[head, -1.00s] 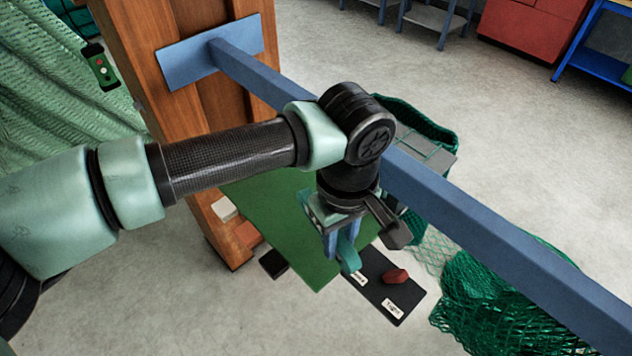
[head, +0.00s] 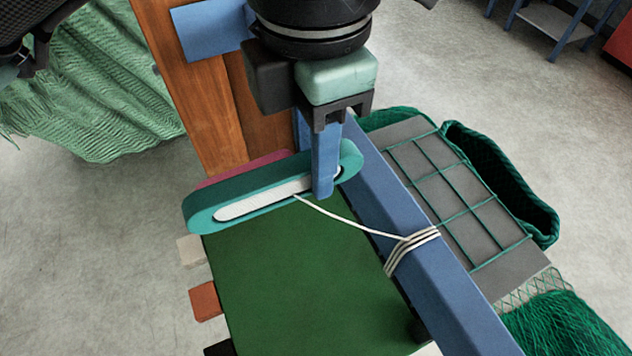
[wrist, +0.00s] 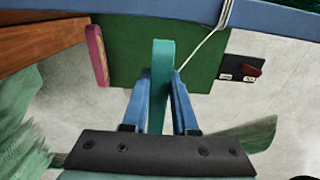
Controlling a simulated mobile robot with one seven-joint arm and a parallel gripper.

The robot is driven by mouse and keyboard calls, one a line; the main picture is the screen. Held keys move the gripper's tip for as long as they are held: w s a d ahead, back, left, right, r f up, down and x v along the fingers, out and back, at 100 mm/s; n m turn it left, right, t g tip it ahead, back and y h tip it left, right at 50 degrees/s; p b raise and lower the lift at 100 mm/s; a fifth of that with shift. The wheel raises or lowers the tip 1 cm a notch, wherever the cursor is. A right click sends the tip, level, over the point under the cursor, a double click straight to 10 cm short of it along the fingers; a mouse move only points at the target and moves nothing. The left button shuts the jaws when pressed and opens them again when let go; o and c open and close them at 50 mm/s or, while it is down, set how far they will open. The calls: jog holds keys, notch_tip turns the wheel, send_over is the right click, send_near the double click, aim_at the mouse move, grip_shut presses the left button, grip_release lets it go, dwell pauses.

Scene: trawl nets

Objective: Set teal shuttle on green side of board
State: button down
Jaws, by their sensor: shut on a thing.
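My gripper (head: 323,188) is shut on the teal shuttle (head: 200,214), a long rounded loop with a white middle. In the head view it is gripped near its right end, above the far part of the green surface (head: 310,285). In the wrist view the teal shuttle (wrist: 160,85) stands edge-on between the two blue fingers. A white thread runs from it to a winding on the blue beam (head: 460,300). Whether the shuttle touches the green surface is unclear. In the wrist view a dark panel (wrist: 232,66) with pale labels lies right of the green.
A magenta shuttle (wrist: 97,55) lies left of the teal one, mostly hidden in the head view. A red piece (wrist: 251,70) sits on the dark panel. The blue beam crosses right of the green surface. Small blocks (head: 205,300) line its left edge. The near green area is clear.

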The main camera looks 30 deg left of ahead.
aim_at(316, 252)
notch_tip(316, 252, down, 17)
jog(key=b, duration=0.8)
jog(key=shift+r, duration=0.1)
jog(key=shift+f+b, duration=0.25)
jog(key=shift+b, duration=0.25)
jog(key=c, duration=0.7)
grip_release()
jog(key=shift+r, duration=0.1)
jog(key=shift+r, duration=0.1)
jog(key=shift+r+p, duration=0.25)
jog(key=shift+p, duration=0.2)
notch_tip(316, 252, up, 12)
jog(key=shift+f, duration=0.2)
